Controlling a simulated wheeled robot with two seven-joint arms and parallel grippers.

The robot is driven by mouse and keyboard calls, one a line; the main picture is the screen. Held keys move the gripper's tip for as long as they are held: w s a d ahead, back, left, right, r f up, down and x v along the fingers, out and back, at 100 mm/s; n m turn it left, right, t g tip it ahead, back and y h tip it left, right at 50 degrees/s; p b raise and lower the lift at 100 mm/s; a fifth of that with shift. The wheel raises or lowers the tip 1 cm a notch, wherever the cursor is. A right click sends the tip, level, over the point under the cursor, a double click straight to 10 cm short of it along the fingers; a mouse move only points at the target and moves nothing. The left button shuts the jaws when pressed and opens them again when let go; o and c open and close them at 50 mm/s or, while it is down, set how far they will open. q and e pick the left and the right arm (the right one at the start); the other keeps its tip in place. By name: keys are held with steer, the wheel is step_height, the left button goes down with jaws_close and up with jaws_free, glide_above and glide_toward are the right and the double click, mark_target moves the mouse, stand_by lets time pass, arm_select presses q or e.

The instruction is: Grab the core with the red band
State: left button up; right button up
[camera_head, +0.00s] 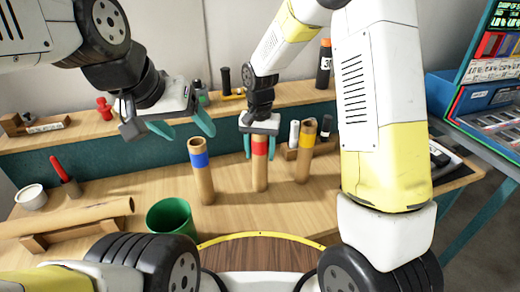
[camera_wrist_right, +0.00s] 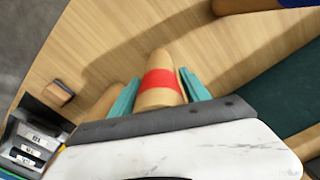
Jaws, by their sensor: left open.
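The core with the red band (camera_head: 260,166) stands upright on the bench in the head view, between a blue-banded core (camera_head: 202,172) on its left and a yellow-banded core (camera_head: 305,152) on its right. My right gripper (camera_head: 262,146) points down over its top with one finger on each side, near the band. In the right wrist view the red-banded core (camera_wrist_right: 162,86) lies between the teal fingers of the right gripper (camera_wrist_right: 160,88). I cannot tell whether both fingers touch it. My left gripper (camera_head: 184,128) is open and empty, above and left of the blue-banded core.
A green cup (camera_head: 170,218) stands in front of the blue-banded core. A long brown tube (camera_head: 70,216) lies on a wooden rest at left, near a white bowl (camera_head: 32,197) and a red-handled tool (camera_head: 64,178). A small white cylinder (camera_head: 294,134) stands close behind the yellow-banded core.

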steer(key=c, duration=1)
steer(key=shift+r, duration=0.1)
steer(key=shift+c, duration=0.2)
